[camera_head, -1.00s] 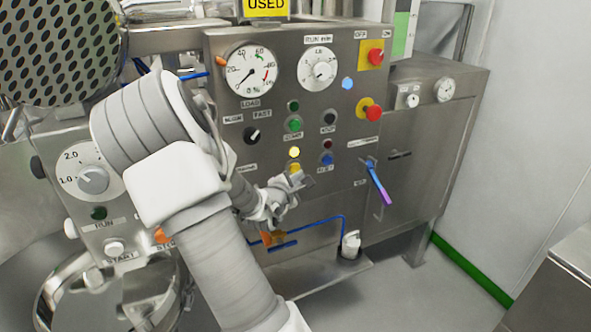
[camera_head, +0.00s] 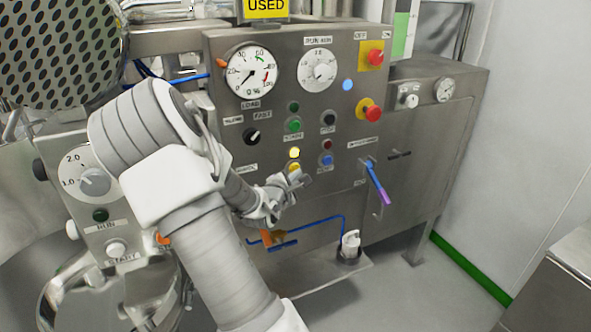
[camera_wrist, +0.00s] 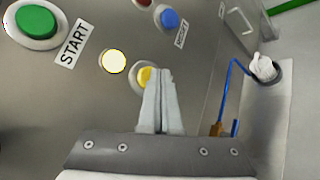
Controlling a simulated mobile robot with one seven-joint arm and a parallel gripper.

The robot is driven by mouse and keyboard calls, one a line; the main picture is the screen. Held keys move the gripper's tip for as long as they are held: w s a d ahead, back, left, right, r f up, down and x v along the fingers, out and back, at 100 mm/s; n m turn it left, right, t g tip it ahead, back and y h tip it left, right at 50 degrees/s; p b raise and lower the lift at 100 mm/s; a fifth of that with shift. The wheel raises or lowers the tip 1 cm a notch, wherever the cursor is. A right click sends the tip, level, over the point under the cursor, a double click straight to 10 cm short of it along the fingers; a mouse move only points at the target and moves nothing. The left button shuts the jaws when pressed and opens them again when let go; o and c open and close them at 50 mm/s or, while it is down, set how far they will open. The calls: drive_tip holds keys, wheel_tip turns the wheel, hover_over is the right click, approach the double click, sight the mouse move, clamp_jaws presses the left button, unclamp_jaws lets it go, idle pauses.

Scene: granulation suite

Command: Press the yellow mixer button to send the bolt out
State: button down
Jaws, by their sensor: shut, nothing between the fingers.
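The yellow mixer button (camera_head: 294,168) is on the steel control panel (camera_head: 340,205), just below a round, lit pale-yellow lamp (camera_head: 294,152). In the wrist view the yellow button (camera_wrist: 146,75) is partly hidden behind my fingers, and the lamp (camera_wrist: 115,61) is to its left. My gripper (camera_head: 302,179) is shut and empty. Its fingertips (camera_wrist: 162,72) overlap the button's right side in the wrist view. I cannot tell whether they touch it. I cannot make out a bolt in either view.
A green START button (camera_head: 294,125) and a blue button (camera_head: 326,160) are close by on the panel. Red knobs (camera_head: 372,113) are higher up, and a blue-purple lever (camera_head: 377,185) sticks out at right. A blue tube (camera_head: 330,218) runs below my gripper.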

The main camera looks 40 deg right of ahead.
drive_tip(key=shift+w+r+p, duration=0.3)
drive_tip(key=shift+w+p, duration=0.05)
drive_tip(key=shift+w, duration=0.1)
idle(1.0)
drive_tip(key=shift+s, duration=0.1)
drive_tip(key=shift+s+a+f, duration=0.1)
drive_tip(key=shift+a+f, duration=0.05)
drive_tip(key=shift+f, duration=0.15)
drive_tip(key=shift+a, duration=0.1)
drive_tip(key=shift+s, duration=0.1)
drive_tip(key=s, duration=0.2)
drive_tip(key=s+a+p, duration=0.1)
drive_tip(key=s, duration=0.2)
drive_tip(key=shift+a, duration=0.2)
